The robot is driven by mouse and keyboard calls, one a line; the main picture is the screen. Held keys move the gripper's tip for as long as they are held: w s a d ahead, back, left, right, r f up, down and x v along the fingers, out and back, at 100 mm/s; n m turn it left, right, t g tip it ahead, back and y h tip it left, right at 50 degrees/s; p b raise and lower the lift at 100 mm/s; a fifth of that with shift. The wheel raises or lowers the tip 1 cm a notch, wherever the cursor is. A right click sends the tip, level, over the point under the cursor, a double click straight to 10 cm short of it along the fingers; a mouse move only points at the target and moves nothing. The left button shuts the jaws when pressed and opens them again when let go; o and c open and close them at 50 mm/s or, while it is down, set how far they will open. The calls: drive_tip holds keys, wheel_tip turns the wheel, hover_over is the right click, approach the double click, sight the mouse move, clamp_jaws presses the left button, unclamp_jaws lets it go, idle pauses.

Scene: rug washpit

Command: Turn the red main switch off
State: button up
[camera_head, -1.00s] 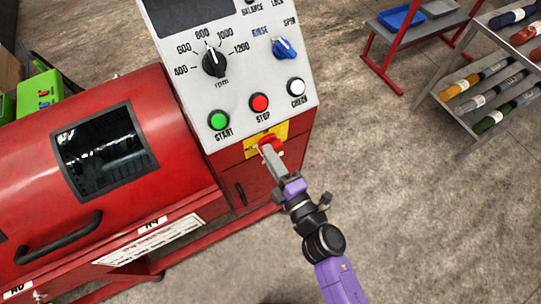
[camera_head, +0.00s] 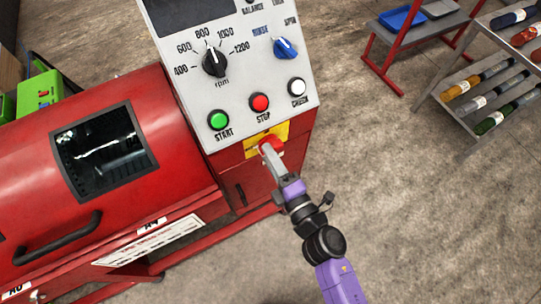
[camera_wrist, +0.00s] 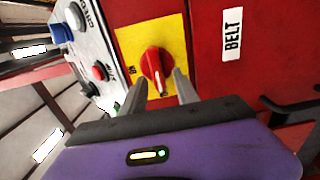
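The red main switch (camera_wrist: 157,68) is a rotary knob on a yellow plate (camera_wrist: 128,42) on the red machine front. In the wrist view its raised grip runs nearly up and down, slightly tilted, with a pale mark at the lower end. A partly readable label lies on the plate left of it. My gripper (camera_wrist: 160,88) has its two grey fingers apart, one on each side of the knob's lower part; I cannot tell whether they touch it. In the head view the switch (camera_head: 270,142) is partly hidden behind my gripper (camera_head: 267,152).
Above the switch is the grey panel (camera_head: 230,85) with green start (camera_head: 219,120), red stop (camera_head: 260,102) and white check buttons (camera_head: 297,87). The red drum with its window (camera_head: 104,152) is left. Racks with rolls (camera_head: 490,75) stand at right; the floor between is clear.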

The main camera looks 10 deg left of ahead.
drive_tip(key=b+v, duration=0.1)
drive_tip(key=v, duration=0.6)
drive_tip(key=shift+s+d, duration=0.25)
drive_tip(key=shift+s, duration=0.1)
idle(0.5)
drive_tip(key=s+d+r+m+h, duration=0.5)
drive_tip(key=s+d+m, duration=0.4)
drive_tip(key=s+m, duration=0.2)
drive_tip(key=s+d+r+m+h, duration=0.5)
drive_tip(key=s+d+m, duration=0.5)
drive_tip(key=s+m, duration=0.2)
drive_tip(key=shift+s+r+m, duration=0.3)
drive_tip(key=shift+r+m, duration=0.2)
drive_tip(key=shift+m, duration=0.5)
